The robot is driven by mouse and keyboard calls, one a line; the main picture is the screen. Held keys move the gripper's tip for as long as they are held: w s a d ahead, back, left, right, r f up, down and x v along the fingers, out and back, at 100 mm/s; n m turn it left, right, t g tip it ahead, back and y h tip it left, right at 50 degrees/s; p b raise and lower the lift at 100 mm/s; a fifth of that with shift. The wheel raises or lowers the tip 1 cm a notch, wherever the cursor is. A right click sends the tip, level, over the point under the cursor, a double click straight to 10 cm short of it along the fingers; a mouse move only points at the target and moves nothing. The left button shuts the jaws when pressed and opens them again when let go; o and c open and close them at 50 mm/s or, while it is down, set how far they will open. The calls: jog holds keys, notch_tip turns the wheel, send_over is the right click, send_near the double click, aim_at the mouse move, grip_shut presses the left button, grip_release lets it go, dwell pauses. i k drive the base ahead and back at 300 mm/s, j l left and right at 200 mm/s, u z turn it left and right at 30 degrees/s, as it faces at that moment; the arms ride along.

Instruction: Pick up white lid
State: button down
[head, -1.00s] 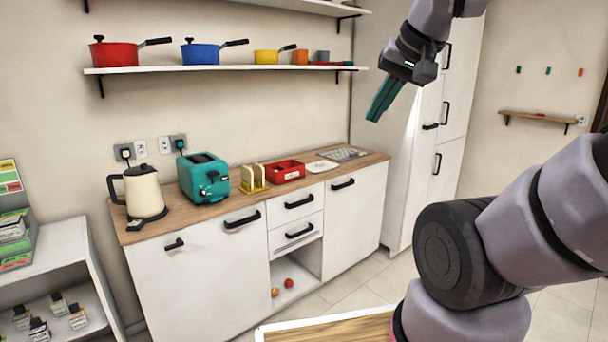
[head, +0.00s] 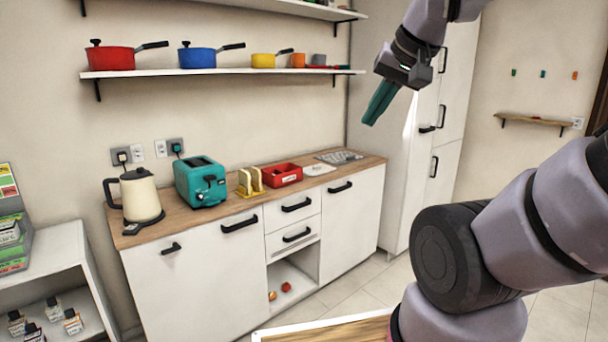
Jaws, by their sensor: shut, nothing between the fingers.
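A flat white lid (head: 319,170) lies on the wooden counter, between the red container and a grey patterned item near the counter's right end. It is small in this view. My gripper (head: 371,121), with teal fingers, hangs in the air above and to the right of the lid, well clear of the counter. Its fingers are together and hold nothing.
On the counter (head: 180,221) stand a kettle (head: 140,195), a teal toaster (head: 202,182), a yellow rack (head: 250,182) and the red container (head: 283,175). A shelf (head: 230,73) with pots runs above. A tall white cabinet (head: 385,175) stands at the right.

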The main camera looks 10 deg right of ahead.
aim_at(319, 169)
jog(key=i+l, duration=0.3)
jog(key=i, duration=0.25)
jog(key=i+l+u, duration=0.1)
jog(key=i+l, duration=0.2)
jog(key=i, duration=0.25)
jog(key=i+l, duration=0.35)
jog(key=i, duration=0.2)
jog(key=i+l, duration=0.35)
jog(key=i, duration=0.2)
jog(key=i+l+u, duration=0.1)
jog(key=i+l, duration=0.2)
jog(key=i, duration=0.25)
